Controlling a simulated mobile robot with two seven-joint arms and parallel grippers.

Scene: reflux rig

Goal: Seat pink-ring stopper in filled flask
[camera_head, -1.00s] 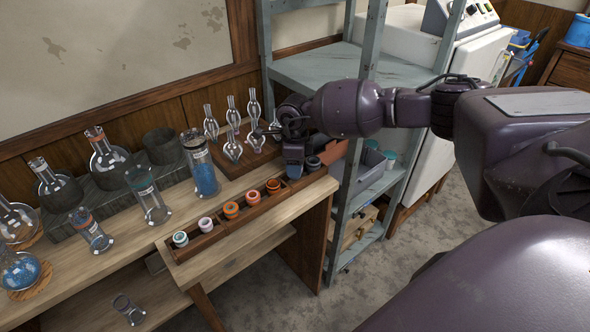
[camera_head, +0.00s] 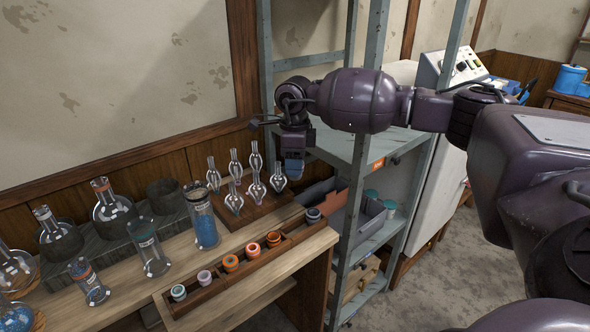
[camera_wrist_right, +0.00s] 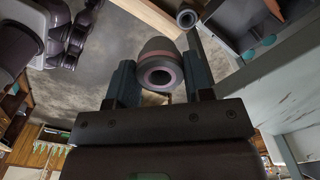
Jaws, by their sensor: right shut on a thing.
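In the head view this stopper is hidden or too small to tell. A round flask with blue contents (camera_head: 14,318) stands at the bottom left corner, partly cut off by the frame. My left gripper is out of view.
The wooden rack (camera_head: 190,302) along the bench front holds several ringed stoppers, with a gap near its right end. Glass bulbs (camera_head: 255,190) stand behind it. A blue-filled cylinder (camera_head: 205,228) and other flasks stand farther left. A shelf post (camera_head: 362,170) rises close by on the right.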

